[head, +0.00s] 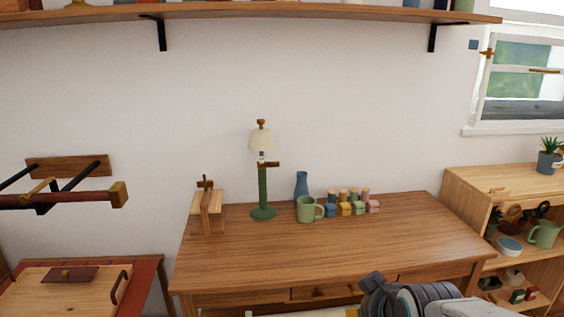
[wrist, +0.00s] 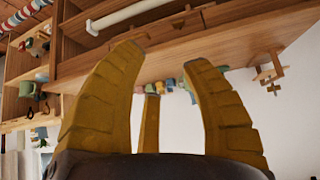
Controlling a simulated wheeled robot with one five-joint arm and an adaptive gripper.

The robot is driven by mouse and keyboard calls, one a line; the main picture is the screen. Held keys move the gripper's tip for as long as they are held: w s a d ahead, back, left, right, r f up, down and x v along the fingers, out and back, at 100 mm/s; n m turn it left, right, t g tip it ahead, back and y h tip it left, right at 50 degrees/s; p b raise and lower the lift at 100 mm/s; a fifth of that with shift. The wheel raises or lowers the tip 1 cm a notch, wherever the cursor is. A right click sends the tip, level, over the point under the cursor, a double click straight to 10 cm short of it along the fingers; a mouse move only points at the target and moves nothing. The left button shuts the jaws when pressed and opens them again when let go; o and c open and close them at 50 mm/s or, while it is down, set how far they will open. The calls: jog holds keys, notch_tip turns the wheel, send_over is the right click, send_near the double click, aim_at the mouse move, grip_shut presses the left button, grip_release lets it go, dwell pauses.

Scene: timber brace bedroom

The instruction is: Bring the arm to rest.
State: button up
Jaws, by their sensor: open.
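My gripper (wrist: 167,54) shows in the wrist view with its yellow-brown ribbed fingers spread apart and nothing between them. The wrist view is turned over, with the wooden desk (wrist: 225,40) above and behind the fingers. In the head view, a grey and black part of my arm shows at the bottom, right of the middle, in front of the desk (head: 340,245). The fingers cannot be made out there.
On the desk stand a green lamp (head: 263,190), a small wooden stand (head: 208,210), a blue vase (head: 301,185), a green mug (head: 306,209) and several small coloured pots. A shelf unit (head: 466,205) stands right; a wooden-topped cabinet (head: 45,296) stands left. The desk's front is clear.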

jog(key=s+r+g+p, duration=0.4)
jog(key=s+r+p, duration=0.7)
jog(key=s, duration=0.5)
jog(key=shift+g, duration=0.3)
jog(key=shift+r, duration=0.1)
dwell(1.8)
